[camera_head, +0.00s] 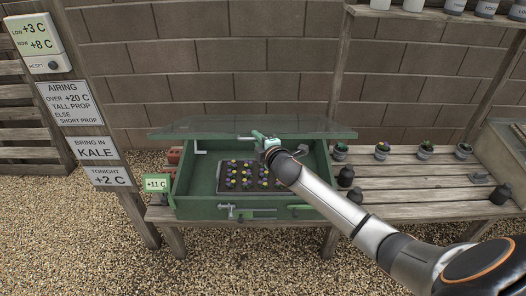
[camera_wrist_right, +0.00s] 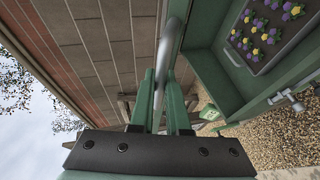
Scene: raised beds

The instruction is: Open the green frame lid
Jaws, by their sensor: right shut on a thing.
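The green frame (camera_head: 196,207) is a green box on a slatted bench. Its glass lid (camera_head: 215,128) with a green edge stands raised above the box, so the front is open. My right gripper (camera_head: 262,140) is at the lid's front edge, shut on its pale metal handle (camera_head: 245,138). In the right wrist view, the green fingers (camera_wrist_right: 164,100) close around the grey handle bar (camera_wrist_right: 170,45). A dark tray (camera_head: 222,186) of purple and yellow flowers sits inside the box. My left gripper is not in view.
A green +11 C display (camera_head: 157,183) is at the box's left front corner. Metal stay hardware (camera_head: 228,209) is on the front wall. Potted plants (camera_head: 382,150) and dark weights (camera_head: 346,176) stand on the bench to the right. A block wall (camera_head: 230,60) rises behind.

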